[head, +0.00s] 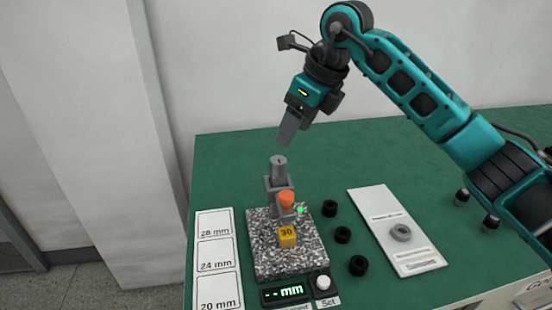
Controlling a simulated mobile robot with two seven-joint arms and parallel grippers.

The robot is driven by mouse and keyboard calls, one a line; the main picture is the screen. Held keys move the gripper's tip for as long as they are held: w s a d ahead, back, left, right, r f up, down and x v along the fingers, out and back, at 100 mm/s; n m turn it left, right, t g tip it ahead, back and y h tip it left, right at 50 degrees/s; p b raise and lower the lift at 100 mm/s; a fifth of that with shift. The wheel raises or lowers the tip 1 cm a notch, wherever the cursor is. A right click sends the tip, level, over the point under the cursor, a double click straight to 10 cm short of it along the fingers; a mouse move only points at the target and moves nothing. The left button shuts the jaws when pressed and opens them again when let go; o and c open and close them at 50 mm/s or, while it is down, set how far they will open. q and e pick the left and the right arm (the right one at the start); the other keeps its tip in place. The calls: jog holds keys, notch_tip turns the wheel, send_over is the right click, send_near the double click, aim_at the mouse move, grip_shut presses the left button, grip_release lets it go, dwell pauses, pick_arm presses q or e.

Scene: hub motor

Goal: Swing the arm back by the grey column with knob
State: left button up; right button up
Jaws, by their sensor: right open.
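The grey column (279,167) stands upright at the back of a speckled stone base (270,262). A grey arm is on the column, and an orange knob-like part (286,198) sits at its front, above a yellow block (287,235) marked 30. A small green light shows just right of it. My right gripper (288,132) is above the column top, its grey fingers pointing down and slightly left. It is open, empty and apart from the column. The finger gap is hard to see from this side. My left gripper is out of view.
Three black rings (343,235) lie right of the base. Beyond them is a white card (397,230) with a grey ring (400,232). A white size card (216,255) lies left. A display (284,292) and white button (323,282) are in front. The green table behind is clear.

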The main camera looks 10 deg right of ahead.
aim_at(278, 160)
jog(key=x, duration=1)
jog(key=shift+a, duration=0.1)
grip_shut()
jog(key=shift+r, duration=0.1)
